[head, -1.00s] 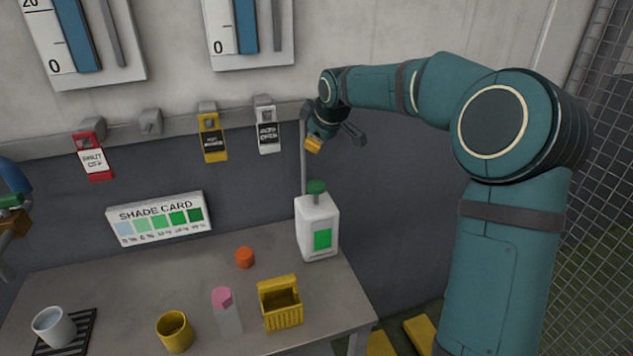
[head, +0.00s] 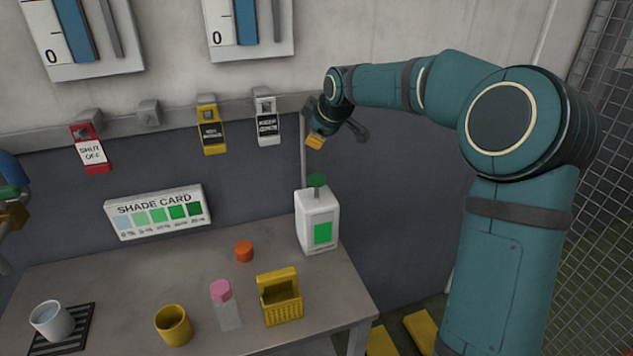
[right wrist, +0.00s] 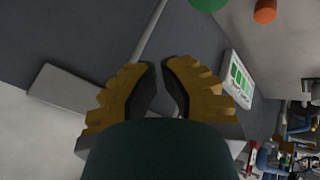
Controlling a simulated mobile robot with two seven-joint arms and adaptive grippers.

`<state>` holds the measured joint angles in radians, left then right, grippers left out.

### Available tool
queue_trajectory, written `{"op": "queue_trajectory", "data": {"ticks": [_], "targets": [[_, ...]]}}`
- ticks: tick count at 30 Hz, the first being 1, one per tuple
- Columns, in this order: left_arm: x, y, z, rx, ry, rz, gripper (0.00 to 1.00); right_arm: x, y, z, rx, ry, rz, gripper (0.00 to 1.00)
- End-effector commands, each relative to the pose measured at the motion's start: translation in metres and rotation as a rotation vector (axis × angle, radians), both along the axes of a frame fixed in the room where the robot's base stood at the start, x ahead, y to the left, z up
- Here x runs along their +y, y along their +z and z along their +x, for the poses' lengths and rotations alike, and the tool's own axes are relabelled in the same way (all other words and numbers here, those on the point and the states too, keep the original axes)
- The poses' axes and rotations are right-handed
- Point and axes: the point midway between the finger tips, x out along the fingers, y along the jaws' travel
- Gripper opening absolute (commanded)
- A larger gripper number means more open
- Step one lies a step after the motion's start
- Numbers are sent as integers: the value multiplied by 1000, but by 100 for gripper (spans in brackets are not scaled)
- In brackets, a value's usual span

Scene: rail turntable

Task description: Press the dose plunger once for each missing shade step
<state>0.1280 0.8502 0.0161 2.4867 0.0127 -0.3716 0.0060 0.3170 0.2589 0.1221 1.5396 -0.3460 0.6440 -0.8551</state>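The white dispenser bottle (head: 306,222) with a green front panel stands at the table's back right. Its green plunger (head: 317,180) is upright on top; a green round part, likely this plunger, shows at the top of the right wrist view (right wrist: 207,4). The shade card (head: 157,213) leans at the back, with several swatches from pale blue to dark green; its percentages are too small to read surely. A pale cup (head: 52,320) sits on a black rack at front left.
On the table (head: 110,285) are an orange cap (head: 244,251), a yellow cup (head: 173,325), a pink-topped bottle (head: 222,300) and a yellow basket (head: 282,308). A wall rail behind carries red, yellow and white tags. A thin grey pole (head: 303,150) rises behind the bottle.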

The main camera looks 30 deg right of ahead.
Motion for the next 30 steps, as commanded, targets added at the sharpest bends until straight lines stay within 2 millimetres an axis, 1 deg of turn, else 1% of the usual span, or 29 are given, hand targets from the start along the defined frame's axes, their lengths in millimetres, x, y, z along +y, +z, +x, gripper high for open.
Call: {"op": "queue_trajectory", "data": {"ticks": [1, 3, 9, 13, 18, 30], "targets": [[0, -9, -2, 3, -2, 0, 53, 0, -11, 0, 1, 0, 0, 0], [-1, -17, -4, 8, -6, -1, 53, 0, -21, 0, 1, 0, 0, 0], [-2, -38, -11, 25, -19, -4, 53, 0, -48, 0, 1, 0, 1, 0], [-3, -47, -14, 32, -24, -6, 53, 0, -61, 0, 1, 0, 1, 0], [-3, -51, -16, 37, -28, -8, 53, 0, -68, 0, 0, 0, 0, 0], [-3, -50, -16, 37, -28, -8, 53, 0, -68, 0, 0, 0, 0, 0]]}}
